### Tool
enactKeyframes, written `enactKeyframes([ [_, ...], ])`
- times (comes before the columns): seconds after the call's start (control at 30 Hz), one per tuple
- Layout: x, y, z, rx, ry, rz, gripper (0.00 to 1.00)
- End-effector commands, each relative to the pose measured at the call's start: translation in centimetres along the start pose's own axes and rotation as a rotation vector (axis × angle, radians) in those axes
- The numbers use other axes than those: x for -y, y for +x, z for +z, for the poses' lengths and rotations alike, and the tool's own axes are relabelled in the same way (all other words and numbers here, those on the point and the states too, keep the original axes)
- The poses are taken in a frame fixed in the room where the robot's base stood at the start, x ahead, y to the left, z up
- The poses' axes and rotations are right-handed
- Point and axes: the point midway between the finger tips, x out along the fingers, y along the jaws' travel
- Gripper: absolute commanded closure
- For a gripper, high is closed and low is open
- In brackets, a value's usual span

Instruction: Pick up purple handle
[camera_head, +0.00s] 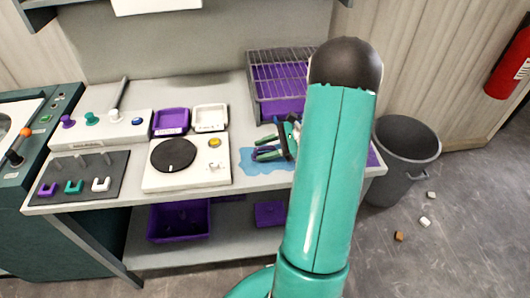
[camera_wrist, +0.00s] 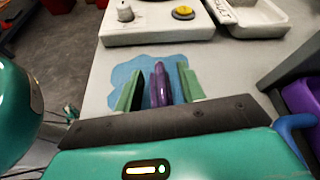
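A purple handle (camera_wrist: 160,86) shows in the wrist view over a blue patch on the pale bench top. My gripper (camera_wrist: 159,84) is open, with one green finger on each side of the handle. A gap shows between the handle and each finger, so neither appears to touch it. In the head view my gripper (camera_head: 262,148) is low over the blue patch (camera_head: 247,162), and the handle is mostly hidden between the fingers. The handle's lower end is hidden behind the gripper body in the wrist view.
A white unit with a black disc (camera_head: 173,155) stands left of my gripper. Behind are a purple tray (camera_head: 171,121), a white tray (camera_head: 210,118) and a wire rack (camera_head: 283,56). A grey bin (camera_head: 405,150) stands right of the bench.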

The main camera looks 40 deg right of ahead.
Motion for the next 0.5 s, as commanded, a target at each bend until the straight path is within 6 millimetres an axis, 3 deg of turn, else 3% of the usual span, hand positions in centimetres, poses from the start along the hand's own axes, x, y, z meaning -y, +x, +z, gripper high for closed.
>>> enactKeyframes([
  [0.03, 0.01, -0.01, 0.01, 0.000, 0.000, 0.000, 0.60],
  [0.23, 0.00, -0.03, 0.02, 0.000, -0.001, 0.000, 1.00],
  [0.5, 0.00, -0.02, 0.00, 0.000, -0.001, 0.001, 1.00],
])
